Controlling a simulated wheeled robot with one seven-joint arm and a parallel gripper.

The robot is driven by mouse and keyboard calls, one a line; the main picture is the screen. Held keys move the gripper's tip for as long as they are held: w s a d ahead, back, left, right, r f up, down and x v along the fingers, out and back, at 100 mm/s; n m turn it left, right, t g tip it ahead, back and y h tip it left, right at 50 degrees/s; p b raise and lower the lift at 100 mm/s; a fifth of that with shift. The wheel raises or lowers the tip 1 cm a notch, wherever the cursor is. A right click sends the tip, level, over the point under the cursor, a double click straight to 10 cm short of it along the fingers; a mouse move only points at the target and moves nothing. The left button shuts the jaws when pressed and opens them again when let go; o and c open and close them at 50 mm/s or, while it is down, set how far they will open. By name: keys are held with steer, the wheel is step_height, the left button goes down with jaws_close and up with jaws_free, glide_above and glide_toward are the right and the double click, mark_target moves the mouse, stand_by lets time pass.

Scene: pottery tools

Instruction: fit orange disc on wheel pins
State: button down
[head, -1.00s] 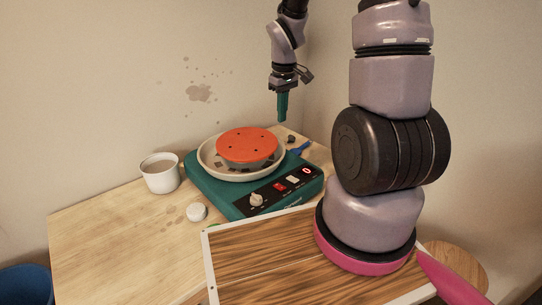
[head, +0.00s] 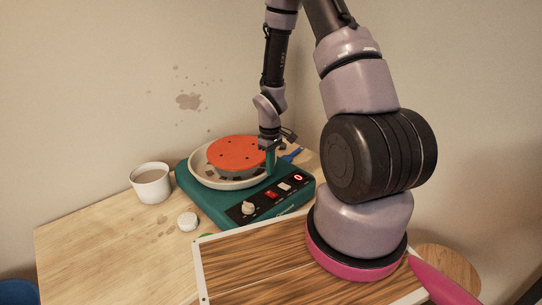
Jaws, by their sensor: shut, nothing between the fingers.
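The orange disc (head: 236,152), with several small dark holes, lies on the round wheel head inside the pale splash pan (head: 201,178) of the teal pottery wheel (head: 222,203). The pins are hidden under the disc or too small to make out, so I cannot tell how it sits on them.
The wooden table (head: 105,245) is clear at the front left. A blue bin (head: 18,291) stands at lower left.

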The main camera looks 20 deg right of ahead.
mark_target(262, 162)
steer(key=shift+w+a+r, duration=0.1)
steer(key=shift+w+a, duration=0.35)
steer(key=shift+w, duration=0.35)
steer(key=shift+w+a+r, duration=0.1)
steer(key=shift+w+a, duration=0.35)
steer(key=shift+w, duration=0.3)
